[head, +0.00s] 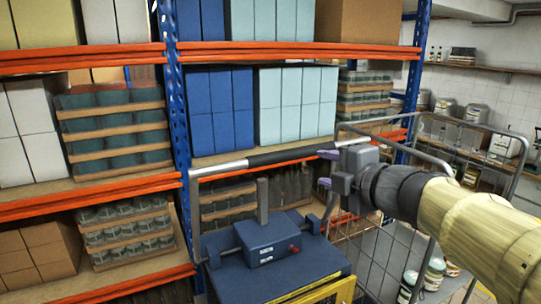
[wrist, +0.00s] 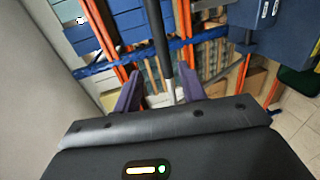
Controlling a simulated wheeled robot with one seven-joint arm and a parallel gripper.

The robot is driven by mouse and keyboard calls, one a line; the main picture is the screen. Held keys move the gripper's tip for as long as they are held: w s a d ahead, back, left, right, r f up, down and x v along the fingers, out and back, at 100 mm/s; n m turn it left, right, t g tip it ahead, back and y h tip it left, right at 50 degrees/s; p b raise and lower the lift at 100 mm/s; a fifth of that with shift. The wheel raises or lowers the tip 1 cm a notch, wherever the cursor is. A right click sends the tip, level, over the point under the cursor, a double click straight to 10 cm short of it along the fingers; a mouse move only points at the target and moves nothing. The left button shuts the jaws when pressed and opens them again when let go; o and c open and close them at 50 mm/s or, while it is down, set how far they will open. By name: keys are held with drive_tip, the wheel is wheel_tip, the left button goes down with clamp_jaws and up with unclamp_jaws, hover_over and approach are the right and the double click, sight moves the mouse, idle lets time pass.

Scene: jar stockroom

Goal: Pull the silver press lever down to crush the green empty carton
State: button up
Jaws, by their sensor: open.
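The press is a dark blue box (head: 265,240) on a blue stand in the head view; its top also shows at the upper right of the wrist view (wrist: 262,22). Its lever is a bar, silver at the left (head: 222,168) with a black grip (head: 285,154), raised above the press. My gripper (head: 328,168) is open at the right end of the black grip. In the wrist view the bar (wrist: 157,35) runs between the two purple fingers (wrist: 160,92); I cannot tell whether they touch it. I cannot make out the green carton.
Orange and blue shelving (head: 176,120) with boxes and jar crates stands behind the press. A grey wire cage (head: 395,255) is at the right, below my arm. A yellow frame (head: 335,291) shows at the bottom edge.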

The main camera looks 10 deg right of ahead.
sight(288, 157)
drive_tip(key=shift+w, duration=0.1)
drive_tip(key=p+x, duration=0.2)
drive_tip(key=x, duration=1.5)
drive_tip(key=shift+w+a+p, duration=0.1)
drive_tip(key=shift+w+p, duration=0.05)
drive_tip(key=shift+p, duration=0.15)
clamp_jaws()
